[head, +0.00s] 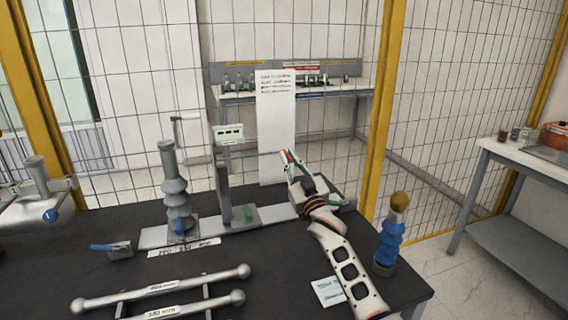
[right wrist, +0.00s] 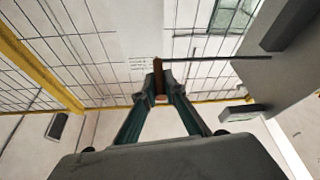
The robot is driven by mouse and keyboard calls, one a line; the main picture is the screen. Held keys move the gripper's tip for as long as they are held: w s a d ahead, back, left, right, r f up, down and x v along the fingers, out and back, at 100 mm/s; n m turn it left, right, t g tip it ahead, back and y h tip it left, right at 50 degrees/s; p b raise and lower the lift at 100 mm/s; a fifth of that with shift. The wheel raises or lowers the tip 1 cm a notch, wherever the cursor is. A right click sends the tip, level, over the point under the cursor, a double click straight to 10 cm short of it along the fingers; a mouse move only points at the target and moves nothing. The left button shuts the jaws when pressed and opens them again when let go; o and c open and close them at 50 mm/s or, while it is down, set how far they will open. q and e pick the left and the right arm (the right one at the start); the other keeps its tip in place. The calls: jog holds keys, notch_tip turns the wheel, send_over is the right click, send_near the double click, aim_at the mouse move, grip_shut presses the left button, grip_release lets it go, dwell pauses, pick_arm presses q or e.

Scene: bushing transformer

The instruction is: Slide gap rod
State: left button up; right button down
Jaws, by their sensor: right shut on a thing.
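My right gripper (head: 288,157) is beside the grey upright stand (head: 224,178) on the dark table, on its right side. In the right wrist view the right gripper (right wrist: 159,87) is shut on the brown end of a thin dark rod (right wrist: 205,59). The rod runs level to the right, to a grey block (right wrist: 255,85) of the stand. A small box with a display (head: 228,134) tops the stand. A silver ribbed bushing (head: 177,195) stands left of it on the same grey base plate (head: 155,238). My left gripper is not in view.
A blue bushing with a brown top (head: 388,240) stands near my right forearm. Silver bars (head: 165,288) lie at the front left, and a small card (head: 327,291) lies beside my arm. A yellow-framed mesh fence (head: 385,105) rises behind the table.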

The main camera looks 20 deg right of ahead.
jog(key=shift+d, duration=0.25)
jog(key=shift+a, duration=0.15)
jog(key=c, duration=2.1)
grip_release()
jog(key=v, duration=1.2)
jog(key=shift+f, duration=0.1)
